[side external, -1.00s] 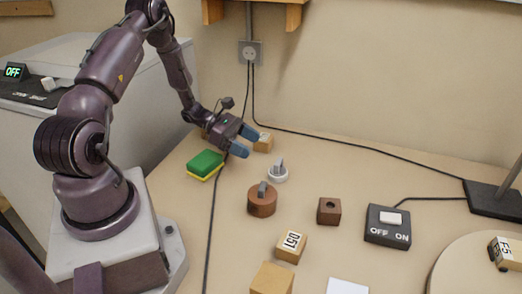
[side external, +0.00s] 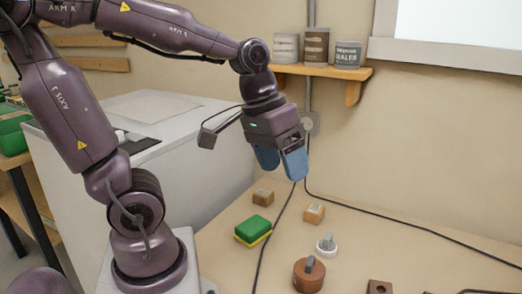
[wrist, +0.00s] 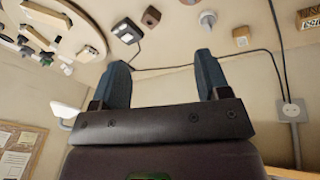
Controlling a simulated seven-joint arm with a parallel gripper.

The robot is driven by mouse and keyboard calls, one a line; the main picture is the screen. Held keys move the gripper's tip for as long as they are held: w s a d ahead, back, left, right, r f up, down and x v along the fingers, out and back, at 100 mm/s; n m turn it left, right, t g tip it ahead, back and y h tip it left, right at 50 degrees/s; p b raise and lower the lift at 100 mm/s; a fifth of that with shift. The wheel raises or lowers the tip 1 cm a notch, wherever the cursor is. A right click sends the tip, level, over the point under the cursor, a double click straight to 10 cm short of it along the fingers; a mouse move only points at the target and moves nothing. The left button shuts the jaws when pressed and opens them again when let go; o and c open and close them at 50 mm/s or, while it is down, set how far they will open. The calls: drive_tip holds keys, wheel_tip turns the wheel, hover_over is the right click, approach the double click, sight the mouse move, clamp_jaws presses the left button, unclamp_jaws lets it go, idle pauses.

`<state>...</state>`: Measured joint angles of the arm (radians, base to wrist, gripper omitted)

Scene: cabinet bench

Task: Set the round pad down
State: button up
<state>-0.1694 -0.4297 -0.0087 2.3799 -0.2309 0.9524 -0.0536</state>
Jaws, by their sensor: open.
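Two round pieces stand on the bench: a brown round block (side external: 309,279) with a grey tab on top, and a smaller white round piece (side external: 326,250) with a grey tab, just behind it. I cannot tell which is the round pad. The white piece also shows upside down at the top of the wrist view (wrist: 207,20). My gripper (side external: 281,165) is raised above the back of the bench, its blue fingers pointing down. In the wrist view its fingers (wrist: 161,68) are apart with nothing between them.
A green and yellow sponge (side external: 253,230) and two small wooden blocks, one left (side external: 263,197) and one right (side external: 314,214), lie near the back. A dark brown block (side external: 379,287) is at the lower edge. Black cables cross the bench. A shelf with cans (side external: 318,70) hangs behind my gripper.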

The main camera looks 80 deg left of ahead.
drive_tip(key=s+m, duration=0.1)
drive_tip(key=s+r+m+t+y, duration=0.1)
drive_tip(key=s+r+m+t, duration=0.1)
drive_tip(key=shift+s+d+r+m+y, duration=0.25)
drive_tip(key=shift+s+m+y, duration=0.05)
drive_tip(key=shift+s+m, duration=0.1)
idle(2.0)
drive_tip(key=o, duration=0.4)
drive_tip(key=n+g+y, duration=0.2)
drive_tip(key=n+y, duration=0.1)
drive_tip(key=n, duration=0.6)
approach(263, 192)
drive_tip(key=x, duration=1)
drive_tip(key=shift+f, duration=0.25)
